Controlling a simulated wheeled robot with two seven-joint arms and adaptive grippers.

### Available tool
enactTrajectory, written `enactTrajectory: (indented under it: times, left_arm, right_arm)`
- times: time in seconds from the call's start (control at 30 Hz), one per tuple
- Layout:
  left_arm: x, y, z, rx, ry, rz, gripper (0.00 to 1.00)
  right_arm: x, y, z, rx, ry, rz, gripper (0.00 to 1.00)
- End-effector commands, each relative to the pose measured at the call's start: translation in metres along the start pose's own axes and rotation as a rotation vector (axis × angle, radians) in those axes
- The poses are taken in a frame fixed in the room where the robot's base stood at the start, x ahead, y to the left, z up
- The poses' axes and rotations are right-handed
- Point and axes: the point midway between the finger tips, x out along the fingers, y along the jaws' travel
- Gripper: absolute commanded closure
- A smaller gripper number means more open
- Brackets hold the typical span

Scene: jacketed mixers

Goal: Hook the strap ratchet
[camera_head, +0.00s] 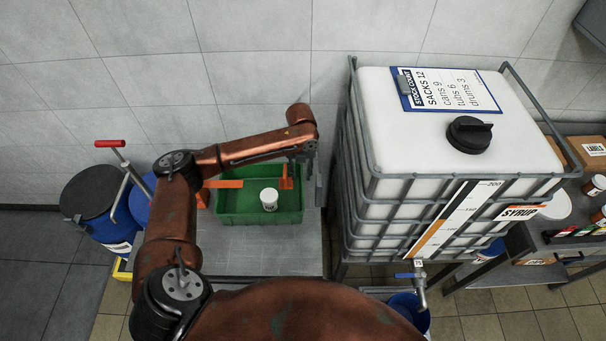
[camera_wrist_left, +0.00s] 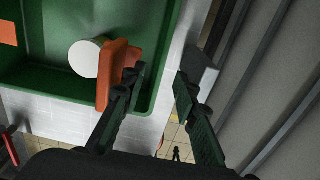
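An orange strap (camera_head: 225,184) shows at the green crate (camera_head: 232,219), with an orange upright piece (camera_head: 286,184) at the crate's right side. This piece also shows in the left wrist view (camera_wrist_left: 115,75), at the crate's rim. I cannot make out a ratchet or its hook for certain. My left gripper (camera_head: 303,163) is above the crate's right edge. In the left wrist view its fingers (camera_wrist_left: 159,80) are apart with nothing between them. The left finger is beside the orange piece; I cannot tell whether they touch. A grey block (camera_wrist_left: 201,73) is beyond the right finger. My right gripper is out of view.
A white tub (camera_head: 269,199) sits in the crate, on a grey platform (camera_head: 270,258). A caged white tank (camera_head: 450,150) stands close at right. Blue drums (camera_head: 97,205) and a red-handled pump (camera_head: 110,144) stand at left. A tiled wall is behind.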

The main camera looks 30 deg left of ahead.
Motion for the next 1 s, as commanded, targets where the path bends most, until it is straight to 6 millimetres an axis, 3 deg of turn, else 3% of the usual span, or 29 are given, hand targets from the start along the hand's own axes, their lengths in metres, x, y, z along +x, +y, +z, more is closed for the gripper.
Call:
enactTrajectory:
  times: [0.53,0.73,1.0]
  left_arm:
    - [-0.1,-0.002,0.003,0.001,-0.004,-0.002,0.72]
    - [-0.115,-0.002,0.003,0.001,-0.002,-0.001,0.72]
    - [-0.116,-0.002,0.003,0.001,-0.001,-0.001,0.72]
  right_arm:
    - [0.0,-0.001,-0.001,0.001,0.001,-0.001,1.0]
    - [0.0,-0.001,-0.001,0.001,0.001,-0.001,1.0]
    - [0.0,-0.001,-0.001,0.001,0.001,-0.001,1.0]
